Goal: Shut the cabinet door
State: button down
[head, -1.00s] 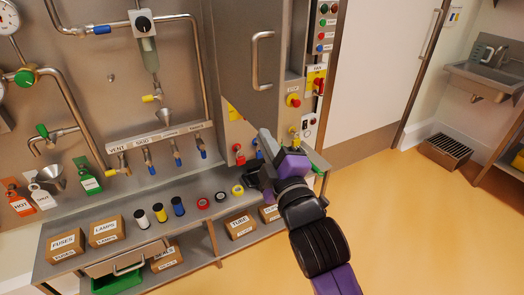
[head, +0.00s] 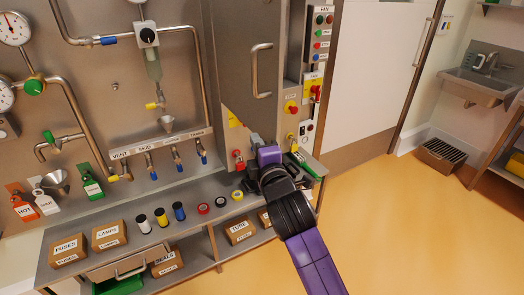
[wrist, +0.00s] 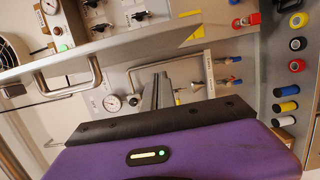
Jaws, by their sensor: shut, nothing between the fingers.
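The cabinet door (head: 240,60) is a grey metal panel with a vertical bar handle (head: 262,70). It stands ajar, its slanted lower edge out from the cabinet, with a yellow label showing below it. In the wrist view the door's edge (wrist: 120,40) and handle (wrist: 68,78) lie to the left. My gripper (head: 255,140) is at the door's lower right corner, below the handle. In the wrist view its fingers (wrist: 157,90) are together and empty, right of the handle. I cannot tell whether they touch the door.
A button panel (head: 322,30) is right of the door. Below, the bench shelf holds coloured spools and tape rolls (head: 203,208). A row of valves (head: 175,160) lies left of my gripper. The orange floor (head: 420,230) is clear at the right.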

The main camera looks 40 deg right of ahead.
aim_at(269, 135)
jog(key=shift+w+d+p, duration=0.15)
jog(key=shift+d+p, duration=0.4)
jog(key=shift+d, duration=1.75)
jog(key=shift+d, duration=0.15)
